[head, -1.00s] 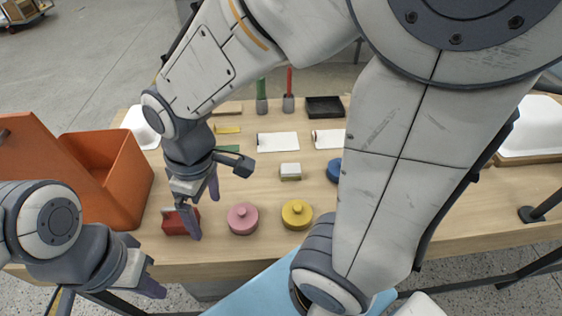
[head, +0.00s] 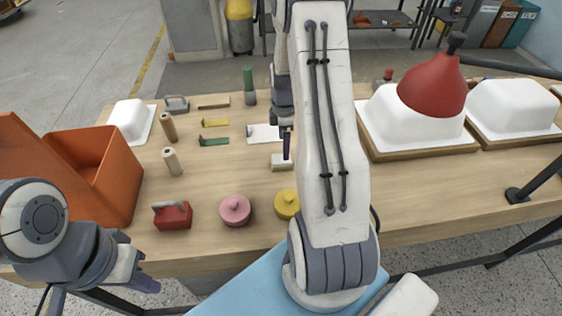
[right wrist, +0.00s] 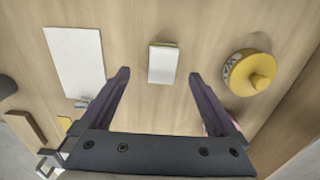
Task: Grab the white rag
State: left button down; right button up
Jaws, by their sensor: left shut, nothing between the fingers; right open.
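A small white folded-looking piece (head: 282,162), perhaps the rag, lies on the wooden table; in the right wrist view it (right wrist: 163,64) is between and beyond the fingertips. A larger flat white sheet (head: 263,133) lies behind it and shows at the left of the right wrist view (right wrist: 75,62); I cannot tell for certain which is cloth. My right gripper (right wrist: 159,74) is open and empty above the small white piece; in the head view only part of it (head: 287,144) shows behind my arm. My left gripper (head: 145,284) is shut and empty, low at the left, off the front edge.
A yellow lidded pot (head: 286,204) and a pink one (head: 235,210) stand in front, with a red box-like object (head: 172,215) beside them. An orange bin (head: 95,175) is at left. White tub shells (head: 415,115) and a red lamp-like object (head: 433,85) are at right.

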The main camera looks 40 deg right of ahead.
aim_at(281, 162)
jog(key=shift+f, duration=0.95)
jog(key=f, duration=0.1)
jog(key=f+p, duration=0.1)
jog(key=f, duration=0.2)
jog(key=shift+s, duration=0.35)
jog(key=shift+f, duration=0.65)
jog(key=c, duration=1.4)
jog(key=shift+c, duration=0.2)
jog(key=shift+r, duration=0.1)
